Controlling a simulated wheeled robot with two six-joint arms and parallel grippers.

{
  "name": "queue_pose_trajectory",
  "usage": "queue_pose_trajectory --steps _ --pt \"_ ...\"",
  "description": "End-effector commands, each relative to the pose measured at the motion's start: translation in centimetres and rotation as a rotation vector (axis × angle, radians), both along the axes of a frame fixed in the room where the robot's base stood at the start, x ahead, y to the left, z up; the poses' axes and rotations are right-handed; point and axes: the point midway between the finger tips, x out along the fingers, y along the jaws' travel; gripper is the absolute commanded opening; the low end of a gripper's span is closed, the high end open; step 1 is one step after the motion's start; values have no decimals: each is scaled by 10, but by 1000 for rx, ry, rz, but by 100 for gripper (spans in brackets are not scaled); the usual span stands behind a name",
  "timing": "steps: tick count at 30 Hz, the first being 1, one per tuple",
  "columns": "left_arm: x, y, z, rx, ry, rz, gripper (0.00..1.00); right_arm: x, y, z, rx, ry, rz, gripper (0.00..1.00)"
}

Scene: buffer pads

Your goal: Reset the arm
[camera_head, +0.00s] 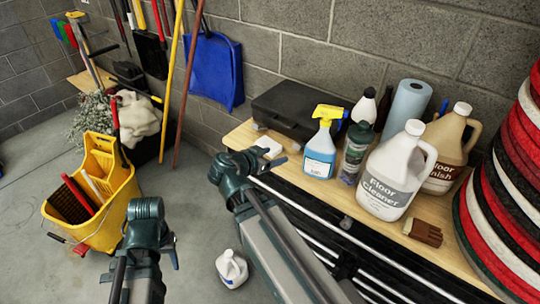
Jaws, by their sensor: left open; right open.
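My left gripper (171,251) is at the lower left, at the end of my dark teal arm, over the grey floor and to the right of the yellow mop bucket. It is open, with nothing seen in it, and is partly hidden by its own arm. My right gripper (276,162) is further right and higher in the picture, by the left end of the wooden shelf, near a small white object (269,146). It is open, with nothing seen in it. I cannot tell whether it touches the shelf.
On the shelf (298,182) stand a blue spray bottle (320,157), a floor cleaner jug (391,180), a floor finish jug (446,150) and a black case (298,108). Round pads (500,200) are stacked at right. The yellow bucket (120,205) and a white jug (232,268) stand on the floor.

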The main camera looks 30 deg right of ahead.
Motion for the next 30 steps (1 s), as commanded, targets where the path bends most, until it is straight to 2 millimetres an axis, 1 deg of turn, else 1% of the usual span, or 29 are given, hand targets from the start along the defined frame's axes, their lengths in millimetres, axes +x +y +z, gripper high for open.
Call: queue_pose_trajectory --steps 12,14,16,17,20,21,23,24,26,27,30 --pt "0 0 -1 0 0 0 50 0 1 -1 1 4 2 72" --pt "0 0 -1 0 0 0 50 -1 6 -5 12 29 14 72" --pt "0 0 -1 0 0 0 50 -4 18 -15 38 100 50 72" --pt "0 0 -1 0 0 0 50 -6 27 -21 55 148 77 72" --pt "0 0 -1 0 0 0 50 -17 68 -49 132 358 213 72" --pt "0 0 -1 0 0 0 50 -24 88 -60 167 455 288 72" --pt "0 0 -1 0 0 0 50 -35 118 -76 218 597 413 72" --pt "0 0 -1 0 0 0 50 -43 139 -85 250 686 503 72" --pt "0 0 -1 0 0 0 50 -57 168 -97 294 808 642 72" --pt "0 0 -1 0 0 0 50 -66 187 -103 319 879 734 72" --pt "0 0 -1 0 0 0 50 -87 225 -112 370 1022 949 72"
